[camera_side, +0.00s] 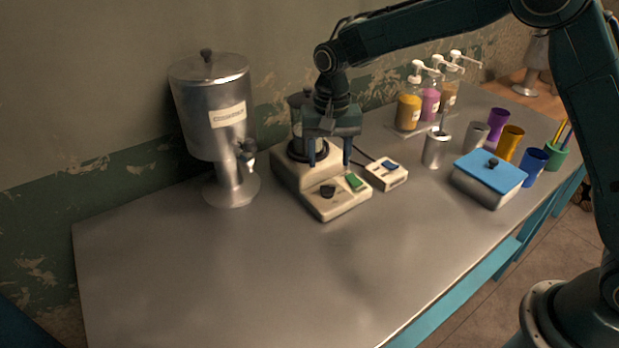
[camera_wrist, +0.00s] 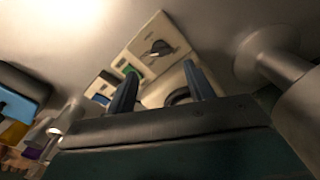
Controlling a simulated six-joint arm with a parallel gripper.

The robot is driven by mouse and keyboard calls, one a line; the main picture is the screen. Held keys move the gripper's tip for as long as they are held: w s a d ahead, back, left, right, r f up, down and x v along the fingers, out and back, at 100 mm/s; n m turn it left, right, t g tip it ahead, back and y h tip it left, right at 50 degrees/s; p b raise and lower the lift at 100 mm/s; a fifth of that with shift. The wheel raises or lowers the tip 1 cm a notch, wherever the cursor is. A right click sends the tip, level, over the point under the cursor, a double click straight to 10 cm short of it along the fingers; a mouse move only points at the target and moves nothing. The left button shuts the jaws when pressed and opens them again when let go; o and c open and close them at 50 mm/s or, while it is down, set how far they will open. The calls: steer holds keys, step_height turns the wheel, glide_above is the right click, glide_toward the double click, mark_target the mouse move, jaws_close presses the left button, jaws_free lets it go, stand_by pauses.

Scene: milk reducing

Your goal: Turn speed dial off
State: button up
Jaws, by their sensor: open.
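The speed dial (camera_side: 328,191) is a small black knob on the front panel of a cream hotplate base (camera_side: 333,207). In the wrist view the dial (camera_wrist: 159,49) shows as a dark knob with a pointer, ahead of my fingertips. A green switch (camera_side: 354,182) sits on the same panel, right of the dial. My gripper (camera_side: 330,164) is open and empty, with its blue fingers pointing down above the base, behind the dial. In the wrist view my fingers (camera_wrist: 158,78) spread below the dial, apart from it. The setting of the dial is too small to read.
A metal dispenser (camera_side: 215,115) stands left of the base. A small box with a blue switch (camera_side: 387,174) is to the right. Pump bottles (camera_side: 430,104), cups (camera_side: 510,142) and a blue-lidded container (camera_side: 490,178) stand farther right. The front left of the table (camera_side: 215,275) is clear.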

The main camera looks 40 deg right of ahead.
mark_target(328, 186)
steer(key=shift+f, duration=3.6)
steer(key=c, duration=1)
